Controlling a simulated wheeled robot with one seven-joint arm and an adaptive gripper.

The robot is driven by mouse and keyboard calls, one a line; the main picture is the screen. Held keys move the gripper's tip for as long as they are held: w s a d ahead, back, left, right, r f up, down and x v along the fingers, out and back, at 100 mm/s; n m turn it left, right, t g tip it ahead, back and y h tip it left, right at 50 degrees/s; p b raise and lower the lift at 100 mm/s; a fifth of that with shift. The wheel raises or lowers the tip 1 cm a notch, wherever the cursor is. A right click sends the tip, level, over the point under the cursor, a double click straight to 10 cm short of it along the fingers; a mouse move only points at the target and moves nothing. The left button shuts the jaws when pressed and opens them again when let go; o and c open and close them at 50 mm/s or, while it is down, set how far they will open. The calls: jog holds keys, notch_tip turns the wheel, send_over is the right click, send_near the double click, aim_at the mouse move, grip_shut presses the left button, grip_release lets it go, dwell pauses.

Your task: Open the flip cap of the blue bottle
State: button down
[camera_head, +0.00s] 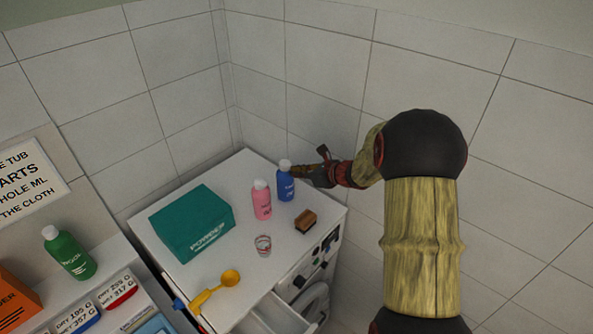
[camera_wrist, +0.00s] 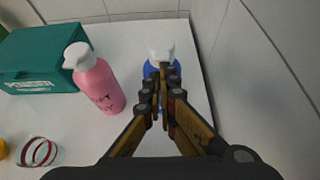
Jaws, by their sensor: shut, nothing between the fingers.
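The blue bottle (camera_head: 285,184) with a white cap (camera_head: 285,165) stands upright on top of the white washing machine, near its back right. In the wrist view the bottle (camera_wrist: 150,69) is mostly hidden behind my fingers, with its white cap (camera_wrist: 161,48) showing above them. My gripper (camera_head: 297,169) reaches in from the right at about cap height. In the wrist view my gripper (camera_wrist: 162,68) is shut and empty, its fingertips in front of the cap's lower part. I cannot tell whether they touch it. The cap looks closed.
A pink bottle (camera_head: 262,203) stands just left of the blue one. A teal box (camera_head: 193,222), a brown brush (camera_head: 306,222), a small glass (camera_head: 263,245) and a yellow scoop (camera_head: 229,278) share the machine top (camera_head: 222,293). Tiled walls (camera_head: 325,85) rise close behind.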

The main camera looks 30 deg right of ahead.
jog(key=shift+w+r+g+h+p, duration=0.1)
jog(key=shift+r+g+h+p, duration=0.4)
jog(key=shift+r+g+p, duration=1.8)
notch_tip(320, 180, up, 3)
jog(key=t+p, duration=0.2)
jog(key=p, duration=0.2)
send_over(285, 163)
jog(key=shift+r, duration=0.1)
jog(key=shift+r+p, duration=0.25)
jog(key=shift+p, duration=0.1)
